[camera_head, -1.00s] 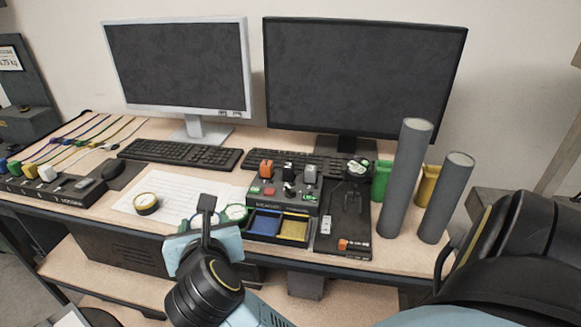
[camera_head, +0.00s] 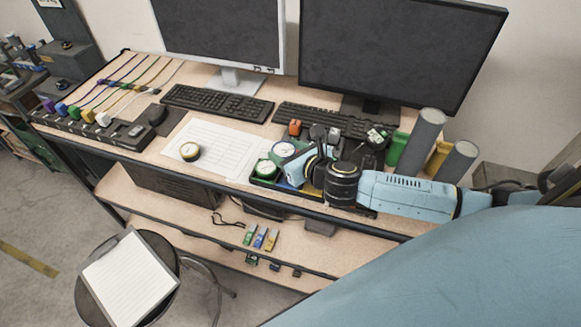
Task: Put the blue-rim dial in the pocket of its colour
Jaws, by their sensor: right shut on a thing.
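The blue-rim dial (camera_head: 284,149) is pale-faced and shows at the left tip of my right gripper (camera_head: 302,163). That gripper is shut on it, at the back of the black pocket tray. Part of the tray's blue pocket (camera_head: 294,174) shows below the dial; my gripper hides the tray's right part. I cannot tell how high the dial is above the tray. A green-rim dial (camera_head: 264,169) is at the tray's left end. My left gripper is not in view.
Two keyboards (camera_head: 217,103) and two monitors (camera_head: 400,50) stand behind. Grey cylinders (camera_head: 422,140) stand right of the tray, close to my right arm. A switch box with an orange switch (camera_head: 295,128) is behind the gripper. The white paper (camera_head: 215,140) leaves low free room at left.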

